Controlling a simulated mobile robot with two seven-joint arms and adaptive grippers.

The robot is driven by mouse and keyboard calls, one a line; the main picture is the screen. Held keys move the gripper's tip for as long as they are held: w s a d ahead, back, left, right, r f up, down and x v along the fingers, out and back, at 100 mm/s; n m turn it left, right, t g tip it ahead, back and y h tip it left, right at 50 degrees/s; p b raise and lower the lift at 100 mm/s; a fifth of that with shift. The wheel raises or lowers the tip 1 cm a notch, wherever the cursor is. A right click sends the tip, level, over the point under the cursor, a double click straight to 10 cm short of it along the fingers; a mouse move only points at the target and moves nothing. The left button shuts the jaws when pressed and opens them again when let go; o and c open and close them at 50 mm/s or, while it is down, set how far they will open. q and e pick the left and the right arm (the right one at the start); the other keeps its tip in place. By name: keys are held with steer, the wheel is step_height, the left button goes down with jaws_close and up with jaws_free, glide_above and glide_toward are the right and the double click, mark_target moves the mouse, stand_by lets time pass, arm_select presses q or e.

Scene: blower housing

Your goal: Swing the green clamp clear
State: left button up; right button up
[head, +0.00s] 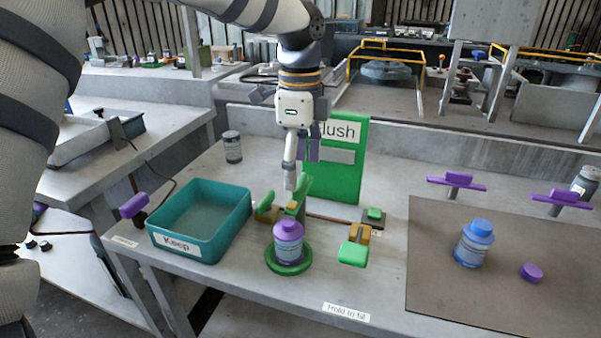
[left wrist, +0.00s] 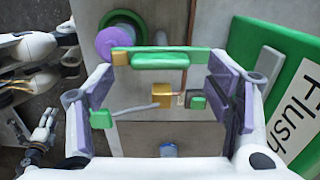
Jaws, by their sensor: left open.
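My left gripper (head: 299,172) is open and hangs over the middle of the table. The green clamp (head: 300,192) stands just below its fingertips, behind the purple-capped bottle (head: 288,242). In the left wrist view, the green clamp (left wrist: 162,61) shows as a bar lying between the spread fingers of the left gripper (left wrist: 160,78). I cannot tell whether a finger touches it. The bottle stands upright on a round green base (head: 288,263). My right gripper is outside the head view; an arm end (left wrist: 42,125) at the left edge of the left wrist view appears to be it, its opening unclear.
A teal bin marked Keep (head: 202,222) stands left. A green Flush panel (head: 345,160) rises behind the clamp. A yellow bracket with a green pad (head: 353,253) and a dark block with a green top (head: 375,214) stand right. A blue-capped bottle (head: 474,243) stands on a mat (head: 440,290).

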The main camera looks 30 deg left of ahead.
arm_select(q)
steer(key=shift+f, duration=1.15)
steer(key=c, duration=1.2)
steer(key=shift+o, duration=0.2)
steer(key=shift+n, duration=0.4)
steer(key=shift+r+n+p, duration=0.1)
steer(key=shift+n+p, duration=0.2)
steer(key=shift+n, duration=0.8)
steer(key=n, duration=0.5)
steer(key=shift+n, duration=0.3)
steer(key=n, duration=0.4)
steer(key=shift+n, duration=2.4)
